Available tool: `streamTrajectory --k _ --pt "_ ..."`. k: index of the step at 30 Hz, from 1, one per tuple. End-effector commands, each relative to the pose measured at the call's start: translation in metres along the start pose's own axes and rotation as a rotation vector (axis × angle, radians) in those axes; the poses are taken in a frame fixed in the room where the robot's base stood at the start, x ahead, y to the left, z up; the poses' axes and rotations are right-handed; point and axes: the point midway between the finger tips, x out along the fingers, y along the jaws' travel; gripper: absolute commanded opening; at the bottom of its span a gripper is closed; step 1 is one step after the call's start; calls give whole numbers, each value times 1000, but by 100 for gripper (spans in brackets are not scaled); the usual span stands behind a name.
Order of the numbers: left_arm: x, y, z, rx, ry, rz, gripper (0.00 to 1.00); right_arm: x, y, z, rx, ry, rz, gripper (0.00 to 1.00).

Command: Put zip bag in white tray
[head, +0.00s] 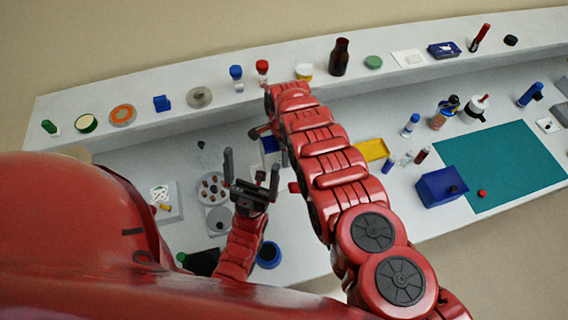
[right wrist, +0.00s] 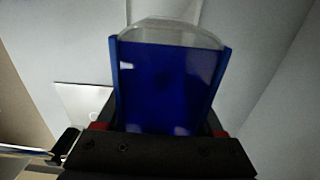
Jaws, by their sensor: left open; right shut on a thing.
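My right gripper (right wrist: 165,135) is shut on a blue thing with a clear, see-through top edge, which I take to be the zip bag (right wrist: 165,85). In the head view a bit of blue (head: 270,144) shows beside my right arm; the arm hides much of that gripper. A flat white square (head: 408,58) lies on the raised back shelf, and a pale tray-like plate (head: 172,213) with small items sits on the lower bench at left; I cannot tell which is the white tray. My left gripper (head: 251,172) is open and empty, fingers up, above the bench.
The back shelf (head: 330,78) carries bottles, jars and lids in a row. On the bench are a grey round-holed holder (head: 212,189), a yellow tray (head: 371,149), a blue box (head: 441,187) and a teal mat (head: 505,165). The mat is mostly clear.

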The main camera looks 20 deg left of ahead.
Motion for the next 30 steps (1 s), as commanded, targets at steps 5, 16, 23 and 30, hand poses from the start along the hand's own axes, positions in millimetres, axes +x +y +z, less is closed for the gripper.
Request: streamTrajectory --k 5,16,23,30 --pt "-23 1 4 0 0 0 100 35 2 2 -2 -5 1 14" --pt "-51 2 9 0 0 0 100 63 1 2 -2 -4 -1 14" --pt "-73 4 12 0 0 0 100 86 1 2 -2 -4 -1 14" --pt "-71 4 12 0 0 0 100 83 1 2 -2 -4 -1 14"
